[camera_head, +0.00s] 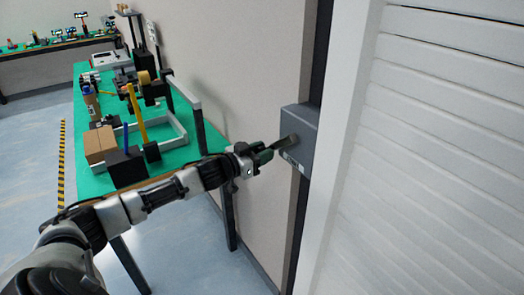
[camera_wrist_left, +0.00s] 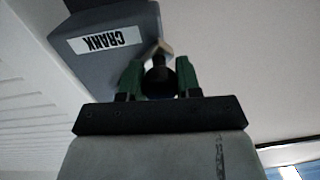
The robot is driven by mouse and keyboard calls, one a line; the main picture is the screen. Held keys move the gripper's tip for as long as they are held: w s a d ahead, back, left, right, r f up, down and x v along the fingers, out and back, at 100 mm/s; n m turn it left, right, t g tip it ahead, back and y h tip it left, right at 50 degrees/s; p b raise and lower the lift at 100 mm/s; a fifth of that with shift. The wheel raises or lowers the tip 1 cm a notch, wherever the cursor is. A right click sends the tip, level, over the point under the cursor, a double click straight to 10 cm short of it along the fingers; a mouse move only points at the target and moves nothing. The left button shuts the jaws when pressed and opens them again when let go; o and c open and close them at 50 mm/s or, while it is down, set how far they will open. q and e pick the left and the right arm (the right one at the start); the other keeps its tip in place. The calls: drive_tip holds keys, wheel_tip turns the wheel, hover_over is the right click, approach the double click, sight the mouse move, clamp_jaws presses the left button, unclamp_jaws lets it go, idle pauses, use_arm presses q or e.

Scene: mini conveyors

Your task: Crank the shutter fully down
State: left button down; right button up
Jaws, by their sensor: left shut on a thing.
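The white slatted shutter (camera_head: 440,150) fills the right of the head view. A grey crank box (camera_head: 302,138) is mounted on the post beside it. The box shows in the left wrist view (camera_wrist_left: 115,55) with a label reading CRANK, upside down. My left gripper (camera_head: 268,152) is at the front of the box, shut on the dark crank handle (camera_head: 286,144). In the left wrist view its green fingers (camera_wrist_left: 159,78) stand on either side of the round dark knob of the handle. The shutter's lower edge is out of view. My right gripper is not in view.
A green-topped table (camera_head: 180,155) stands left of the post, with cardboard boxes (camera_head: 100,143), a white frame and several tools on it. My left arm passes in front of its near end. Another table (camera_head: 50,47) stands far back. The floor at left is clear.

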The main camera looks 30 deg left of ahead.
use_arm(q)
drive_tip(key=s+d+n+p, duration=0.4)
drive_tip(key=d+n+p, duration=0.7)
drive_tip(key=n, duration=0.7)
drive_tip(key=shift+s+d+n+g+h, duration=0.3)
drive_tip(key=shift+s+d+g, duration=0.05)
drive_tip(key=shift+s+g, duration=0.05)
drive_tip(key=shift+r, duration=0.15)
idle(0.3)
drive_tip(key=c, duration=0.8)
unclamp_jaws()
